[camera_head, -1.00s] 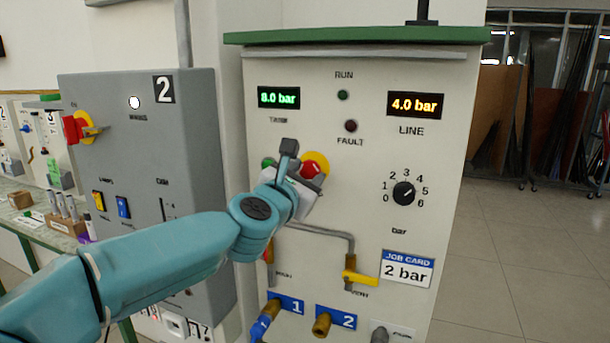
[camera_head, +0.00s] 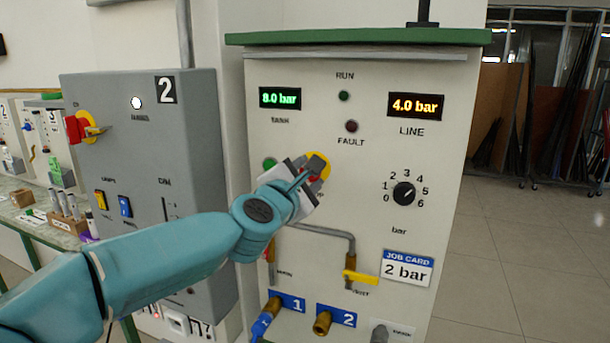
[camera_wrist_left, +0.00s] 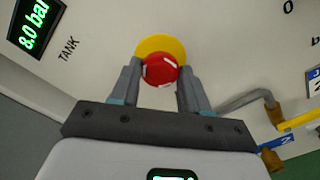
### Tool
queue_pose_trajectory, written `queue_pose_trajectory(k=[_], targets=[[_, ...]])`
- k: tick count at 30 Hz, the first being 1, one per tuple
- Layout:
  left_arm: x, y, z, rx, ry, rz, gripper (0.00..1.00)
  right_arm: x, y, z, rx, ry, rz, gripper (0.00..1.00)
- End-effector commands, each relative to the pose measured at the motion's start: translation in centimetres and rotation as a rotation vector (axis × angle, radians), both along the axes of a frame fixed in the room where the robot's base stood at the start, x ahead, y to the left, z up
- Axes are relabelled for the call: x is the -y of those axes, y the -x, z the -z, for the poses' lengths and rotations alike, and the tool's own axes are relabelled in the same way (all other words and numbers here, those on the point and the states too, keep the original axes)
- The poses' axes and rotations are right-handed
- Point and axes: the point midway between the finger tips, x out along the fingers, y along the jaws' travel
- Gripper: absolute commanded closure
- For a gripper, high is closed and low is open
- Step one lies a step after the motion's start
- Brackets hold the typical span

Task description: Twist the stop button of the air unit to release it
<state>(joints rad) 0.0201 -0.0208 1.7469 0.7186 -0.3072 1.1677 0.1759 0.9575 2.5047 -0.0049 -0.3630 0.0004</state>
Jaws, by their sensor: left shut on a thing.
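The stop button is a red mushroom head on a yellow round plate on the air unit's pale front panel (camera_head: 375,110). In the left wrist view the red stop button (camera_wrist_left: 160,70) sits between the two fingers of my left gripper (camera_wrist_left: 160,80), with the yellow plate (camera_wrist_left: 158,45) behind it. My left gripper (camera_head: 313,172) is shut on the button. In the head view the gripper hides most of the red head, and part of the yellow plate (camera_head: 322,159) shows beside it. My right gripper is not in view.
A green button (camera_head: 269,163) is close left of my gripper. A pressure knob (camera_head: 404,194) is to the right. A bent pipe and a yellow valve handle (camera_head: 361,277) are below. A grey cabinet (camera_head: 150,200) stands at the left. The tank display reads 8.0 bar, the line display 4.0 bar.

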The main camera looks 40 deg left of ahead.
Motion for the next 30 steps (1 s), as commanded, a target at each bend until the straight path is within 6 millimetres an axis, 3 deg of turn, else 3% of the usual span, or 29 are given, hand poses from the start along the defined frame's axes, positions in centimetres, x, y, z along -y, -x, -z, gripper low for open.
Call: queue_pose_trajectory(k=[9,10,12,23,26,30], targets=[[-0.2,0.1,-0.5,0.009,-0.004,-0.006,0.85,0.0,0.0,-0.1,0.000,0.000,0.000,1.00],[-0.2,0.1,-0.5,0.010,-0.004,-0.007,0.52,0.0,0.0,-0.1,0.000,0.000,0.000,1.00],[-0.2,0.1,-0.5,0.009,-0.004,-0.006,0.29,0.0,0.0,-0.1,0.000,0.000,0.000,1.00],[0.0,0.4,-0.2,0.004,-0.002,-0.002,0.29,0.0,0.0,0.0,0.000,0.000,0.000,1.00],[0.3,1.7,-0.2,0.005,0.000,-0.003,0.29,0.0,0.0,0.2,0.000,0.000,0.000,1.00],[1.1,5.0,-0.3,0.007,-0.002,-0.002,0.29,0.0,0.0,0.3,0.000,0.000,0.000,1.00]])
